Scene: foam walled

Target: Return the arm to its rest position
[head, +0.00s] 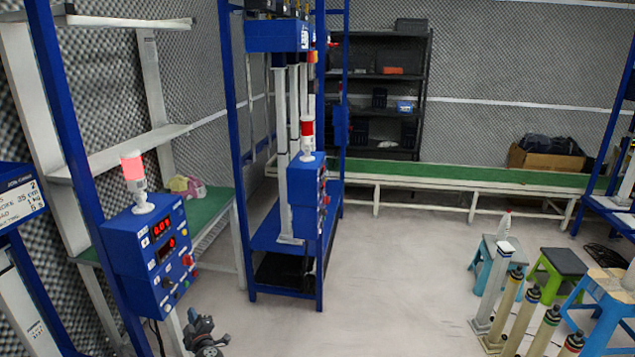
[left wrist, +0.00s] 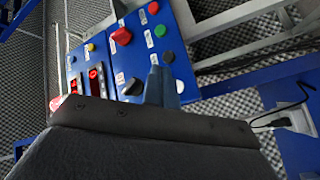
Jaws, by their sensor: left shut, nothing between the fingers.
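My left gripper (head: 203,334) shows small and dark at the bottom edge of the head view, just right of and below the blue control box (head: 150,255). It is shut with nothing in it and stands apart from the box. In the left wrist view, its blue-grey fingers (left wrist: 162,86) stick up past the dark wrist housing, in front of the blue control box (left wrist: 128,50) with its knobs and red displays. Most of the left arm is below the head view. My right gripper is not in view.
A red lamp (head: 133,168) tops the control box. A blue test frame (head: 240,235) with a second control box (head: 308,195) stands in the middle. A green bench (head: 450,174) runs along the back. Stools (head: 560,262) and posts stand at right. The centre floor is clear.

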